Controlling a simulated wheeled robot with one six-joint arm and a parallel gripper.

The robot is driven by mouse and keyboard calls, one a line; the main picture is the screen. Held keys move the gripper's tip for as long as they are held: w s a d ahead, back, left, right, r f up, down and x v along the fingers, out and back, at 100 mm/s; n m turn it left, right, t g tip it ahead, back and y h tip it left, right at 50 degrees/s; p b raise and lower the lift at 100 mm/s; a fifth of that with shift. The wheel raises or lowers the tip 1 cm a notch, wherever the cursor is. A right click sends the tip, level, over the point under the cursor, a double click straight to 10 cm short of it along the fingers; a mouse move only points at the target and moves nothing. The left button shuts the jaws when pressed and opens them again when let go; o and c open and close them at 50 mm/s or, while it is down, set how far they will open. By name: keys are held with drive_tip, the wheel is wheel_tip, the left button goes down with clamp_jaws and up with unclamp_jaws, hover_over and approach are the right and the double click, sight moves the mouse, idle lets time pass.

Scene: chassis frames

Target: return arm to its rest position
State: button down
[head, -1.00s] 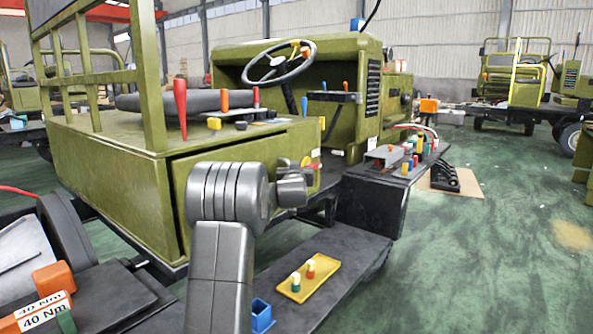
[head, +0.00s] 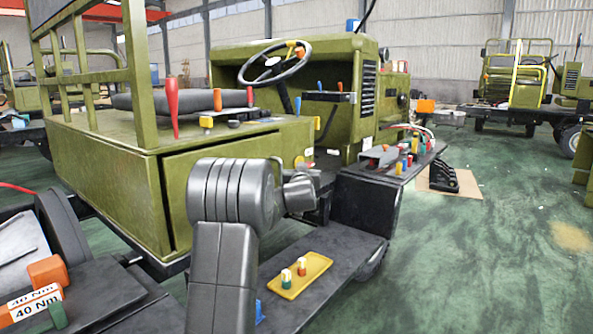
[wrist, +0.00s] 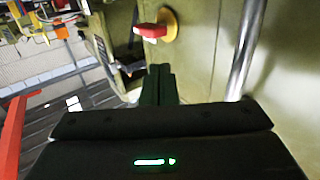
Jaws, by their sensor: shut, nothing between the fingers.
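My arm (head: 232,190) is grey and bent, and stands in the middle foreground of the head view, in front of the olive chassis (head: 110,175). The head view does not show my gripper's fingers. In the wrist view my gripper (wrist: 160,80) shows its two dark fingers together, with nothing between them. A red knob on a yellow disc (wrist: 171,25) is just beyond the fingertips, on an olive panel. I cannot tell the exact gap between them.
A silver rod (wrist: 246,45) is right of my fingers. A yellow tray (head: 312,268) with two small capped pieces lies on the dark step right of my arm. A side shelf (head: 400,168) holds several coloured parts. Green floor (head: 480,260) is clear at right.

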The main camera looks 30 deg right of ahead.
drive_tip(key=s+d+p, duration=0.2)
drive_tip(key=s+d, duration=0.1)
drive_tip(key=s, duration=0.4)
drive_tip(key=shift+s+d, duration=0.15)
drive_tip(key=shift+d, duration=0.1)
